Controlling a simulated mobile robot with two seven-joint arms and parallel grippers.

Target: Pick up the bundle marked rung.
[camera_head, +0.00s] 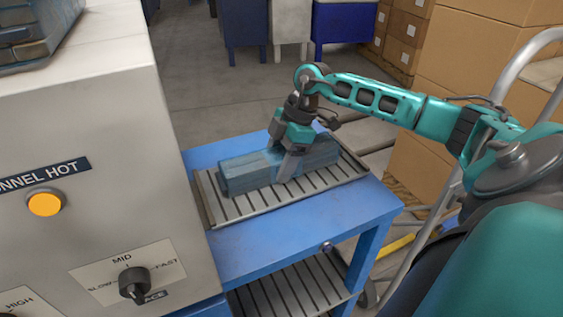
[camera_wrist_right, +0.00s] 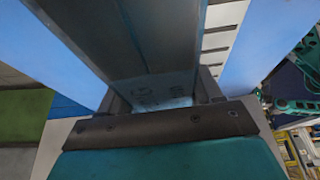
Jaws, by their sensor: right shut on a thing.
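A long blue-grey bundle (camera_head: 242,173) lies along the slatted metal rack on the blue table. My right gripper (camera_head: 285,165) reaches down over the bundle with its fingers on either side, shut on it near its middle. In the right wrist view the bundle (camera_wrist_right: 150,45) runs up between the fingers, and faint markings show on its face near the gripper; I cannot read them. Whether the bundle is touching the rack or just above it, I cannot tell. My left gripper is not in view.
The blue table (camera_head: 300,235) carries the slatted rack (camera_head: 335,178), with another slatted shelf below. A grey machine (camera_head: 90,160) with a knob and orange button stands close at left. Cardboard boxes (camera_head: 480,60) and a hand truck (camera_head: 505,75) stand at right.

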